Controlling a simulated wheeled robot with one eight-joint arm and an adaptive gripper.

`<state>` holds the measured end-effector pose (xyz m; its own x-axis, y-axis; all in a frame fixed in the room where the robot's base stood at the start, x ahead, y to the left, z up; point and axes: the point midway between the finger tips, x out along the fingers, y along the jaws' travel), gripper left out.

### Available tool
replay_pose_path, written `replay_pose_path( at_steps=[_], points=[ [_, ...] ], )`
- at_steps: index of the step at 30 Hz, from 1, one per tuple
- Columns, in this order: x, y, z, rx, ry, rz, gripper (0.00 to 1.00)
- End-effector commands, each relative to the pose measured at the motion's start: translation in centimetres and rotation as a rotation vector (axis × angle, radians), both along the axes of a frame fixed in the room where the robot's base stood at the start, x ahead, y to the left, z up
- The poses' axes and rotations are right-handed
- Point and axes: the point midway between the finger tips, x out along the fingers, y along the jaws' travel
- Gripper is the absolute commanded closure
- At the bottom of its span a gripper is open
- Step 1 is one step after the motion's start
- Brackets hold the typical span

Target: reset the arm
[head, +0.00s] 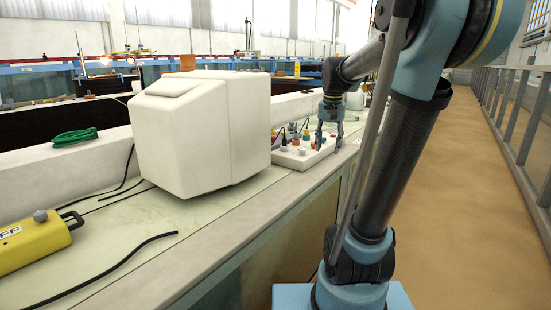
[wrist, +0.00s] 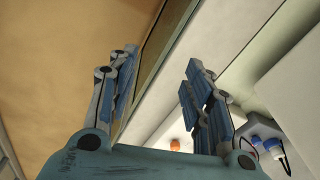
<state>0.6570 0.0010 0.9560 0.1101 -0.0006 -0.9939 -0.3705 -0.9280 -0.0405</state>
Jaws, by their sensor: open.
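My gripper (head: 329,140) points down over the front edge of the counter in the head view, close to a white control box with knobs. Its fingers are apart, with nothing seen between them. In the wrist view my gripper (wrist: 160,70) shows its two blue-grey fingers spread wide over the counter's edge. My arm reaches from the right of the head view out to it. I cannot tell whether a fingertip touches the box.
The control box (head: 292,159) stands on the counter (head: 215,215). A large white monitor-like casing (head: 190,125) stands left of it. A railing (head: 515,135) borders the clear brown floor (head: 455,200).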

Motion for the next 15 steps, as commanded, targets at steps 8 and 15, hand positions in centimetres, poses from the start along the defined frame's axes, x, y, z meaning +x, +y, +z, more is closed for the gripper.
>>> replay_pose_path(
  at_steps=[8,15],
  points=[
    [-6.8,0.0,-3.8,-0.012,-0.021,0.102,0.54],
    [-12.1,0.0,-7.7,-0.026,-0.041,0.190,0.54]
  ],
)
